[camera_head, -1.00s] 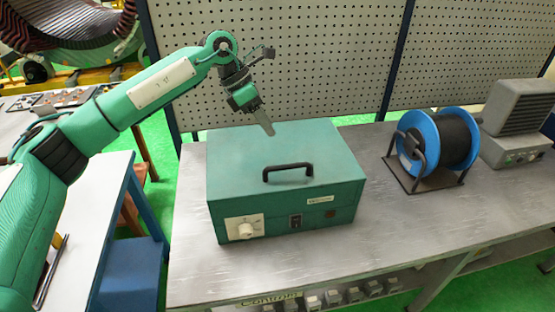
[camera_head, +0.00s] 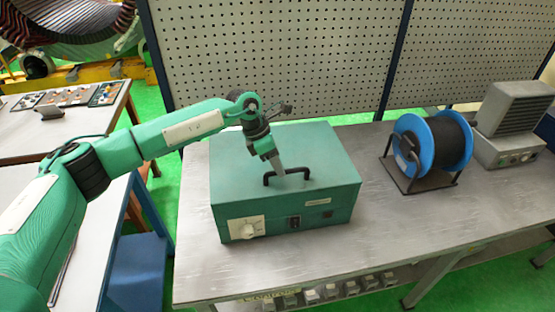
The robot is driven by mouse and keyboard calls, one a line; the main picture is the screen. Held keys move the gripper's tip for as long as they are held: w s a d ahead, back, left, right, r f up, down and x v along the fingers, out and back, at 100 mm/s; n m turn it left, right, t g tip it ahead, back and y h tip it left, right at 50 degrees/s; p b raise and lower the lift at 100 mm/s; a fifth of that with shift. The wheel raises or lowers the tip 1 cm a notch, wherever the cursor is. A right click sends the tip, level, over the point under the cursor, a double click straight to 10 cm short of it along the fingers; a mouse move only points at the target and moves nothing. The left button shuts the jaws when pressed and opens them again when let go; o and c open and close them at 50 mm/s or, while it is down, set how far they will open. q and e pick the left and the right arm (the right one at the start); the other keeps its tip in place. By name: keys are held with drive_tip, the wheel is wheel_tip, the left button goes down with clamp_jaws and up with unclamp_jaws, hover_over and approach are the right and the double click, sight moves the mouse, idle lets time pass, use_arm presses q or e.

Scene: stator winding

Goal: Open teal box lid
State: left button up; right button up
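The teal box (camera_head: 284,205) sits on the grey metal workbench with its lid (camera_head: 325,150) closed. A black handle (camera_head: 298,171) stands on the lid near its front edge. A white panel with a knob (camera_head: 246,227) is on the box's front left. My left gripper (camera_head: 281,171) reaches down from the left, with its fingertips at the handle, over or just behind its bar. I cannot tell whether the fingers touch the handle or how far apart they are. My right gripper is not in view.
A blue spool of black cable (camera_head: 426,143) on a stand is right of the box. A grey vented unit (camera_head: 513,115) stands farther right. A perforated panel (camera_head: 300,60) rises behind the bench. The bench (camera_head: 395,222) is clear at the front right.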

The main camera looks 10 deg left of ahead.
use_arm(q)
drive_tip(key=shift+d+f, duration=0.2)
drive_tip(key=shift+f, duration=0.1)
clamp_jaws()
